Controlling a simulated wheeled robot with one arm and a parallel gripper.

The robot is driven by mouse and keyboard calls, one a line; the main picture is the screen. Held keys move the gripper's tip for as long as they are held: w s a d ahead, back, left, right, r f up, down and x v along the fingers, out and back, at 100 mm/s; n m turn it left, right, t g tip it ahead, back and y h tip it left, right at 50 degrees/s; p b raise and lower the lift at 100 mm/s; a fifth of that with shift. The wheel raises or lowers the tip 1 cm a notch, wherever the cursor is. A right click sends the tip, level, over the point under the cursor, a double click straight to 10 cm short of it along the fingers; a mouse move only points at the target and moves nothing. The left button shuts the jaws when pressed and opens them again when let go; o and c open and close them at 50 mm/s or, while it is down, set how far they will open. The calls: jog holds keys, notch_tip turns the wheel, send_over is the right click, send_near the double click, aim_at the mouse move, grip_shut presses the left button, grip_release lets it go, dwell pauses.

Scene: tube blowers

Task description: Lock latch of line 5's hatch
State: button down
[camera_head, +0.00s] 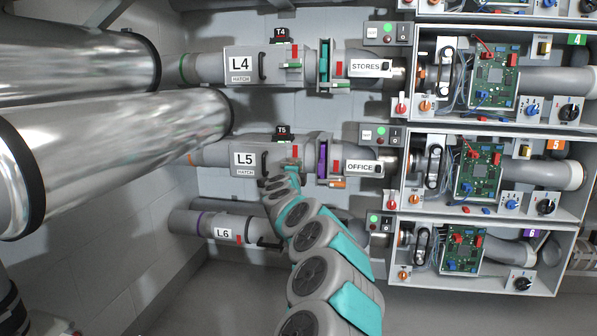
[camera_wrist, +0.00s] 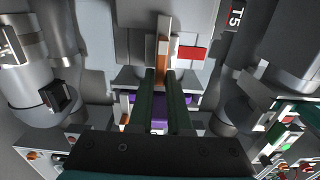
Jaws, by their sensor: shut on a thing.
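Line 5's hatch (camera_head: 245,158), a grey box labelled L5, is on the middle pipe in the head view, below the T5 tag (camera_head: 281,131). A red block (camera_head: 295,152) sits at its right end. In the wrist view, my gripper (camera_wrist: 162,76) has its two dark fingers closed on the orange latch handle (camera_wrist: 163,55), which stands upright in the picture. The red block (camera_wrist: 193,53) is just right of the handle. My arm hides the gripper and latch in the head view. I cannot tell whether the latch is fully engaged.
A purple part (camera_head: 322,158) and the OFFICE section (camera_head: 362,168) are right of the hatch. Line 4's hatch (camera_head: 241,65) is above and line 6's pipe (camera_head: 225,227) below. Large shiny pipes (camera_head: 120,140) fill the left. Open electrical boxes (camera_head: 470,208) line the right.

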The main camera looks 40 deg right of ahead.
jog(key=shift+f, duration=0.2)
jog(key=c, duration=0.9)
grip_release()
jog(key=shift+r, duration=0.15)
jog(key=shift+o, duration=0.2)
jog(key=v, duration=0.7)
jog(key=shift+s+a, duration=0.2)
jog(key=shift+a, duration=0.15)
